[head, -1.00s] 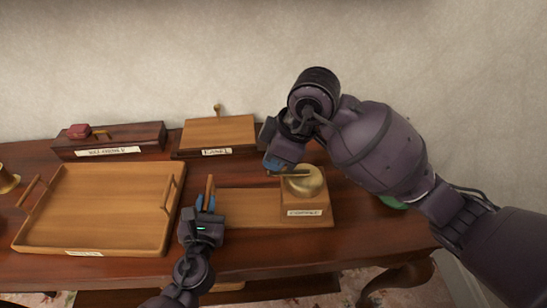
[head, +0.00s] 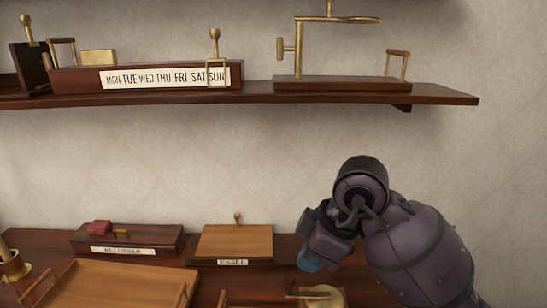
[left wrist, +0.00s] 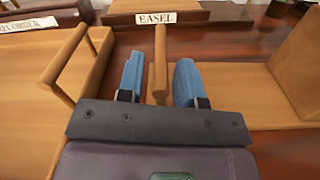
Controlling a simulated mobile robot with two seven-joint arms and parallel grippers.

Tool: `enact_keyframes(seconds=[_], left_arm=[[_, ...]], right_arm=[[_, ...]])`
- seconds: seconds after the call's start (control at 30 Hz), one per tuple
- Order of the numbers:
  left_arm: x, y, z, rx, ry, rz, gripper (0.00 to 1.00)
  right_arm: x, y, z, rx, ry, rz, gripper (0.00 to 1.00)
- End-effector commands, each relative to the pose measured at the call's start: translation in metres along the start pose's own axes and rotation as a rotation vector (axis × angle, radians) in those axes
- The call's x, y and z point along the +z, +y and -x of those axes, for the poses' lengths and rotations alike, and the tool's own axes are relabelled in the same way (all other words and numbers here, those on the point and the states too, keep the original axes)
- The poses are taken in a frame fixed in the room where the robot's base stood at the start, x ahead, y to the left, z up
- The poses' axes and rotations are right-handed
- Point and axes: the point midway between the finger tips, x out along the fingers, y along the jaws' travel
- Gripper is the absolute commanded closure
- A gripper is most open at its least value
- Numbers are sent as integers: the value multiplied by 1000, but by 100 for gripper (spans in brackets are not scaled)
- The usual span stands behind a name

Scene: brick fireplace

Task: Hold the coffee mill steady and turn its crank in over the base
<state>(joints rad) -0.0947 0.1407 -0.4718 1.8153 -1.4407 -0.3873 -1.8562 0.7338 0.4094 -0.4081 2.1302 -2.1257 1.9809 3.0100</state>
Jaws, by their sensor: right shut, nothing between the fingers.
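The coffee mill shows at the bottom edge of the head view, with its brass dome (head: 326,295) and a thin crank arm pointing left; its box is cut off. In the left wrist view its wooden base board (left wrist: 225,92) runs right toward a wooden block (left wrist: 298,60).
A wooden tray (head: 112,285) lies left of the mill; its handle (left wrist: 62,80) is close to my left gripper. The easel box (head: 236,243) and a dark labelled box (head: 128,240) stand behind. A wall shelf (head: 250,97) above holds a calendar block (head: 150,78) and a brass stand (head: 340,82).

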Motion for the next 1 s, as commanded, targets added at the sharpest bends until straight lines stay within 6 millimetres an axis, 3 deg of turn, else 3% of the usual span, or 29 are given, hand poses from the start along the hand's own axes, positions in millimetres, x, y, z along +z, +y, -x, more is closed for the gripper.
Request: enact_keyframes(seconds=[0.1, 0.47, 1.0], left_arm=[[2, 0, -1, 0, -3, 2, 54], [2, 0, 6, 0, -4, 4, 54], [2, 0, 98, 0, -3, 0, 54]], right_arm=[[0, 0, 0, 0, 0, 0, 100], [0, 0, 0, 1, 0, 0, 100], [0, 0, 0, 1, 0, 0, 100]])
